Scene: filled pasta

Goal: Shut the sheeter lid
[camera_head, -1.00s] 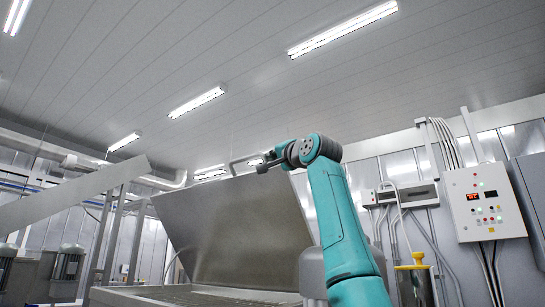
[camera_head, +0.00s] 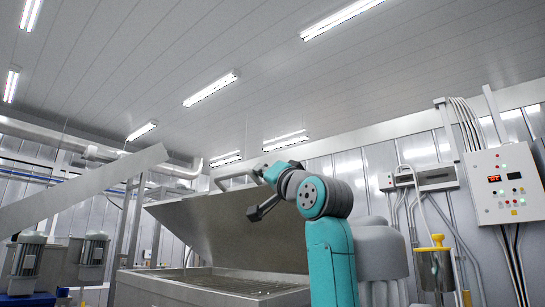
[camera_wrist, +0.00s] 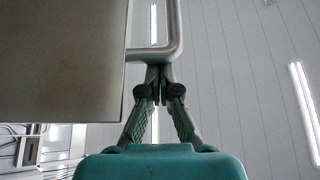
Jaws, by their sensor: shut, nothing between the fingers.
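The sheeter lid (camera_head: 235,228) is a wide brushed-steel panel. It stands partly open, leaning at a slant above the steel sheeter body (camera_head: 165,287). A bent tubular handle (camera_head: 222,180) is on the lid's upper edge. In the wrist view the lid (camera_wrist: 60,65) fills the upper left, and the handle (camera_wrist: 176,28) curves out from its right edge. My gripper (camera_wrist: 158,82) is shut and empty, its fingertips close below the handle's lower bar. I cannot tell whether they touch it.
A slanted metal panel (camera_head: 85,190) and motors (camera_head: 92,250) stand at the left. A control box (camera_head: 507,184) hangs on the right wall. A yellow-topped cylinder (camera_head: 437,268) and a grey rounded tank (camera_head: 382,250) stand right of my arm.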

